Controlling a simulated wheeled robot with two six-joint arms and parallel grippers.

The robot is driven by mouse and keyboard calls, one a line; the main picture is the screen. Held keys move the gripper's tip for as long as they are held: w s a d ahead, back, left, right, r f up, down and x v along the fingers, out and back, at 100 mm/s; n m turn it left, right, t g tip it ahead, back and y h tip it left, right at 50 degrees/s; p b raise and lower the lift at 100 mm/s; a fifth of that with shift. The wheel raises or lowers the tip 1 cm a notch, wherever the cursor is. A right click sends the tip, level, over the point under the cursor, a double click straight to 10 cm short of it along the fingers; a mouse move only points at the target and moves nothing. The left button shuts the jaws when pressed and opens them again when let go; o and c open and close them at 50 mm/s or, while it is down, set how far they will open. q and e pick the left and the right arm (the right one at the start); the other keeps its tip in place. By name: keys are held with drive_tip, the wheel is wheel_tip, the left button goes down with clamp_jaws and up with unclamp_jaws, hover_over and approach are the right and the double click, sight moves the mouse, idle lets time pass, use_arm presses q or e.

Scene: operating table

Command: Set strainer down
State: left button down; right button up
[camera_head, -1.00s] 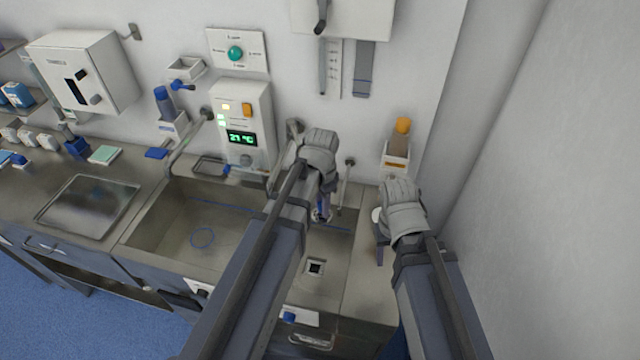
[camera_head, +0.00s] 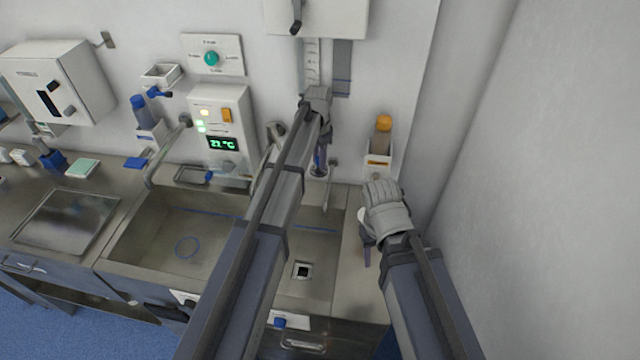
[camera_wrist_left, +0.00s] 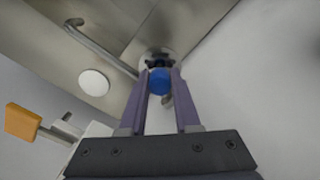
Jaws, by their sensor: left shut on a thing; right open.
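The strainer is a small metal disc with a blue knob. In the left wrist view its blue knob (camera_wrist_left: 160,82) sits between my fingers, with the disc (camera_wrist_left: 153,58) beyond. In the head view the strainer (camera_head: 319,172) is small, below my left gripper (camera_head: 320,158), near the back wall behind the sink. My left gripper is shut on the knob; the wrist view also shows its purple fingers (camera_wrist_left: 160,95). I cannot tell whether the disc touches a surface. My right gripper (camera_head: 367,250) is open over the counter right of the sink, largely hidden by its own wrist.
The sink (camera_head: 145,235) has a drain (camera_head: 302,271) on its right side. A thin tap (camera_head: 331,172) stands near the strainer. A white disc (camera_wrist_left: 93,83) lies in the wrist view.

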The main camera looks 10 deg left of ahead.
sight(319, 170)
use_arm(q)
wheel_tip(319, 170, down, 6)
drive_tip(key=b, duration=0.4)
drive_tip(key=shift+s+r, duration=0.15)
use_arm(e)
wheel_tip(319, 170, down, 6)
drive_tip(key=shift+r, duration=0.1)
use_arm(q)
wheel_tip(319, 170, down, 4)
drive_tip(key=b, duration=0.4)
use_arm(e)
wheel_tip(319, 170, down, 4)
drive_tip(key=shift+f, duration=0.1)
use_arm(q)
drive_tip(key=shift+f+b, duration=0.45)
drive_tip(key=shift+b, duration=0.15)
use_arm(e)
drive_tip(key=shift+f, duration=0.35)
use_arm(q)
drive_tip(key=shift+w+f, duration=0.1)
drive_tip(key=shift+w, duration=0.15)
